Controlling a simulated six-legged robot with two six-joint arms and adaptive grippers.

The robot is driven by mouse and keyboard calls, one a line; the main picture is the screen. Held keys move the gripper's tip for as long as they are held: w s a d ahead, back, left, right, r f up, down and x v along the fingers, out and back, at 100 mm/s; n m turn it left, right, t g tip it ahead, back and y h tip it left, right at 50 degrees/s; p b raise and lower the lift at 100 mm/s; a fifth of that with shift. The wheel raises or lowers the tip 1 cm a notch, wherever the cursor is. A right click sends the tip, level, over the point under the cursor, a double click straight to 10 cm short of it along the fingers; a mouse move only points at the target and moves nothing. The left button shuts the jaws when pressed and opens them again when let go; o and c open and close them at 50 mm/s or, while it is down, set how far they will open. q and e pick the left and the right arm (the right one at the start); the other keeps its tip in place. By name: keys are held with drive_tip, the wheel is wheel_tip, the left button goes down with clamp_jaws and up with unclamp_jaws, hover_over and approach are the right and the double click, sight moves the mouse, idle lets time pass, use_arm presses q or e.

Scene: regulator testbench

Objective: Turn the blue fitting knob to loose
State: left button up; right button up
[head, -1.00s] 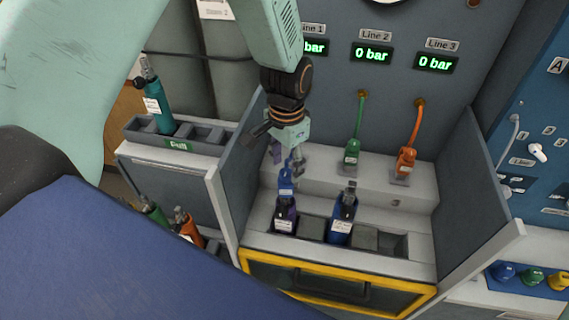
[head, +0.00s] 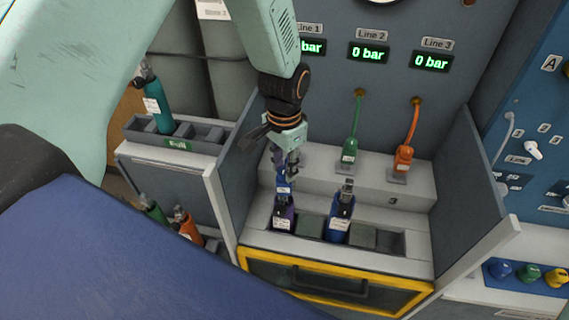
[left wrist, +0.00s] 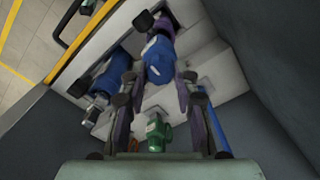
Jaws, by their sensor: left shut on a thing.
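My left gripper (head: 285,167) points down over the left slot of the bench rack. It is shut on the blue fitting (head: 283,184), which also shows between the fingers in the left wrist view (left wrist: 158,62). The fitting stands at the top of a dark purple bottle (head: 284,214); whether it is seated on the valve I cannot tell. The knob is not distinct from the fitting's body. A blue bottle (head: 340,222) with a metal valve stands to the right in the rack. My right gripper is not in view.
Grey side walls (head: 240,170) flank the rack closely. Behind it, a green fitting (head: 350,150) and an orange fitting (head: 403,157) hang on hoses. A yellow-framed drawer (head: 335,285) lies below. A teal bottle (head: 157,105) stands in the left tray.

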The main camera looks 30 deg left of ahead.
use_arm(q)
clamp_jaws()
drive_tip(key=shift+w+a+n+p, duration=0.1)
drive_tip(key=shift+a+n+p, duration=0.1)
drive_tip(key=shift+n+p, duration=0.4)
drive_tip(key=shift+d+n, duration=0.1)
drive_tip(key=shift+n, duration=0.5)
drive_tip(key=o, duration=1)
unclamp_jaws()
